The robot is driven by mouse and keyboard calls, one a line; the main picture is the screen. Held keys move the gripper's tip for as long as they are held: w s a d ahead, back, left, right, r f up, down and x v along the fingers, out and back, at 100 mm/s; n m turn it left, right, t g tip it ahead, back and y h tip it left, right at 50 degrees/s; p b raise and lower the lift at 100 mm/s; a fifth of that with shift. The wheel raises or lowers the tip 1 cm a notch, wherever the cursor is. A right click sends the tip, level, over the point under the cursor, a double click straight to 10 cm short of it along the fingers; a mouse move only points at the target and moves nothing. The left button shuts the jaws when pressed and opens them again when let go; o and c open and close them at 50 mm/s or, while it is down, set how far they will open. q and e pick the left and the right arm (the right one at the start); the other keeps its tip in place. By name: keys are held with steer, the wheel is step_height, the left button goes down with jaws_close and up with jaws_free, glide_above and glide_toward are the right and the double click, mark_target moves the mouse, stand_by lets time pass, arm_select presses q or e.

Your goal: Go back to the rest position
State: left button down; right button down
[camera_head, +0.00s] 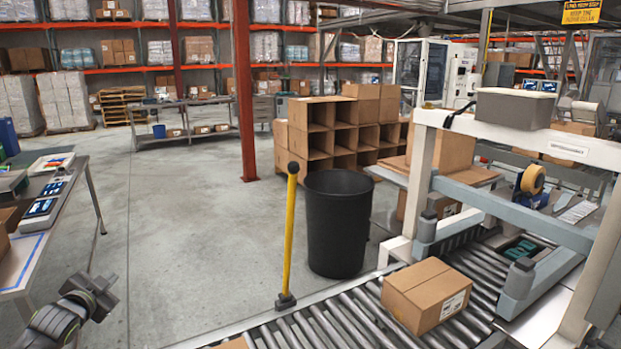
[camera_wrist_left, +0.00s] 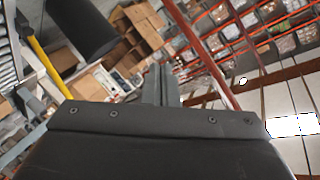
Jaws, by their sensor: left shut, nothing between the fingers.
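My left gripper (camera_head: 101,287) shows at the lower left of the head view, over the grey floor beside the left table. Its fingers are together and hold nothing. In the left wrist view the closed fingers (camera_wrist_left: 161,85) point away from the camera, with the shelving and ceiling beyond, in a tilted picture. My right gripper is not in either view.
A metal table (camera_head: 74,210) stands at the left. A roller conveyor (camera_head: 340,318) carrying a cardboard box (camera_head: 426,295) runs along the front right. A yellow post (camera_head: 289,230) and a black bin (camera_head: 338,225) stand behind it. The middle floor is clear.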

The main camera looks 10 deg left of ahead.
arm_select(q)
step_height(320, 180, up, 4)
steer(key=m+t, duration=0.2)
steer(key=s+f+n+g+y, duration=0.1)
steer(key=s+f+n+g, duration=0.15)
steer(key=f, duration=0.85)
steer(key=s+f+n+g, duration=0.1)
steer(key=s+f, duration=0.2)
steer(key=f, duration=0.7)
steer(key=s+d+f+n+g, duration=0.1)
steer(key=s+d+f+g, duration=0.1)
steer(key=s+f, duration=0.65)
steer(key=s+d+f+n+g, duration=0.1)
steer(key=s+d+f+g, duration=0.3)
steer(key=f, duration=0.8)
steer(key=s+d+f+n+g+h, duration=0.1)
steer(key=s+d+f+g, duration=0.1)
steer(key=s+d+f, duration=0.75)
steer(key=s+d+f+n+g+h, duration=0.15)
steer(key=s+d+f, duration=0.25)
steer(key=s, duration=1)
steer(key=s+d+f+g+h, duration=0.1)
steer(key=s+d+f+g, duration=0.2)
steer(key=s+d+f, duration=0.65)
steer(key=s+a+f+b, duration=0.3)
steer(key=f+b, duration=0.5)
steer(key=b, duration=0.2)
steer(key=shift+n, duration=0.3)
steer(key=shift+s, duration=0.1)
